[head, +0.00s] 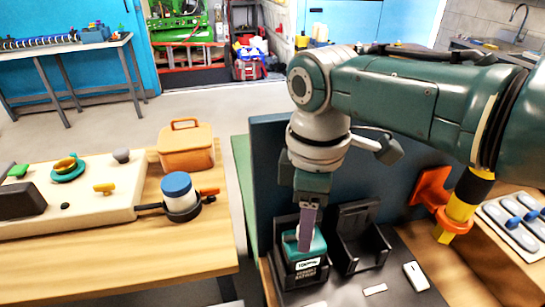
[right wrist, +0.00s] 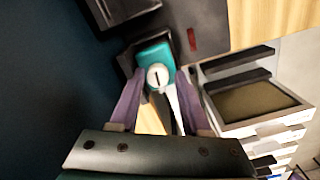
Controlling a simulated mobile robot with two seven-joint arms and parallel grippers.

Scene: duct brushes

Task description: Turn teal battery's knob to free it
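The teal battery (head: 317,246) sits upright in a black holder on the dark bench panel, with a white and black label on its front. In the right wrist view the battery (right wrist: 154,52) shows its round white knob (right wrist: 158,77), which has a dark slot. My right gripper (head: 306,222) points down over the battery, and its purple fingers hide part of the top. In the right wrist view my right gripper (right wrist: 158,88) is open, with one finger on each side of the knob. I cannot tell whether they touch it. My left gripper is not in view.
An empty black holder (head: 358,238) stands right of the battery. An orange bracket holds a yellow and black cylinder (head: 464,196) farther right. At left, a wooden table carries an orange box (head: 186,150), a blue-lidded jar (head: 178,192) and a pale board (head: 95,210).

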